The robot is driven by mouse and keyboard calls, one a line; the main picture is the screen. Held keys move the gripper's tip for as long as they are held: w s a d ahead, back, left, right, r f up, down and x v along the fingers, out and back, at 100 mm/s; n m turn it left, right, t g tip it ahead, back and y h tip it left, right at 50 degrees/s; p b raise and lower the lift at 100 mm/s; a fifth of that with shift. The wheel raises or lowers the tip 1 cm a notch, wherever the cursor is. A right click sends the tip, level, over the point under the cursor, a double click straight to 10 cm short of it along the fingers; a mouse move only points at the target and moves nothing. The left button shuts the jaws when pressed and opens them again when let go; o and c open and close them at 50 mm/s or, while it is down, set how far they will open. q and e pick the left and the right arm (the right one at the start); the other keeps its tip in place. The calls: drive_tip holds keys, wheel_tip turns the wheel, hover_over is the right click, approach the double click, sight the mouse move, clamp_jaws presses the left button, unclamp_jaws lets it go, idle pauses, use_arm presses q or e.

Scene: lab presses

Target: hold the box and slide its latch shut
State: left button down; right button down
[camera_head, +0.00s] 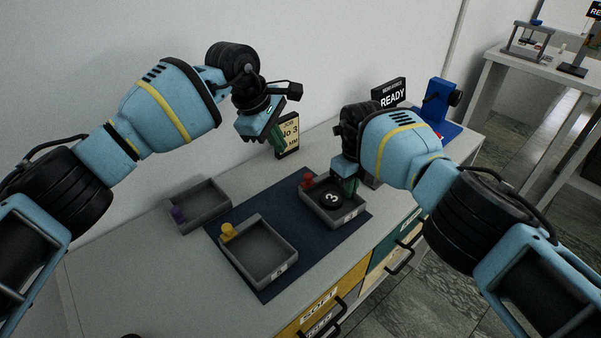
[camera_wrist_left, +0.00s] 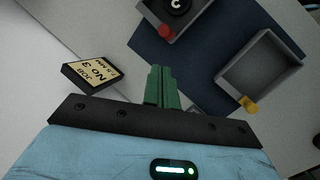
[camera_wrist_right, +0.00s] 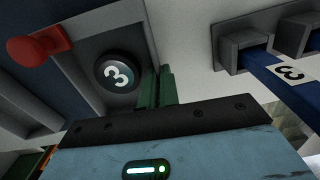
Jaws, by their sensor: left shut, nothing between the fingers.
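Three grey open boxes with coloured latch knobs lie on the bench. The red-knob box (camera_head: 322,211) holds a black disc marked 3 (camera_head: 332,198); its red knob (camera_head: 307,181) is at the far left corner. My right gripper (camera_head: 346,186) is at this box's far right wall; in the right wrist view its green fingers (camera_wrist_right: 158,88) close on that wall. The red knob (camera_wrist_right: 40,46) shows there at left. My left gripper (camera_head: 277,137) is shut and empty, raised above the bench behind the boxes. Its fingers (camera_wrist_left: 162,86) show together in the left wrist view.
The yellow-knob box (camera_head: 272,279) is empty on the dark blue mat (camera_head: 295,207). The purple-knob box (camera_head: 187,224) stands left of the mat. A job card (camera_head: 288,135) stands near the wall. A READY sign (camera_head: 390,94) and blue press (camera_head: 437,98) stand at the right end.

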use_arm(q)
drive_tip(key=s+a+m+t, duration=0.3)
drive_tip(key=s+m, duration=0.2)
drive_tip(key=m, duration=0.7)
drive_tip(key=shift+s+a+r, duration=0.3)
drive_tip(key=shift+a+r, duration=0.1)
drive_tip(key=shift+f, duration=0.1)
approach(308, 180)
drive_tip(key=w+a+f, duration=0.2)
drive_tip(key=f, duration=0.1)
drive_tip(key=a+f, duration=0.1)
drive_tip(key=a, duration=0.1)
drive_tip(key=shift+w+f, duration=0.35)
drive_tip(key=shift+w, duration=0.05)
drive_tip(key=d, duration=0.2)
drive_tip(key=d+f, duration=0.1)
drive_tip(key=shift+w, duration=0.4)
drive_tip(key=shift+w+d, duration=0.1)
drive_tip(key=shift+d, duration=0.4)
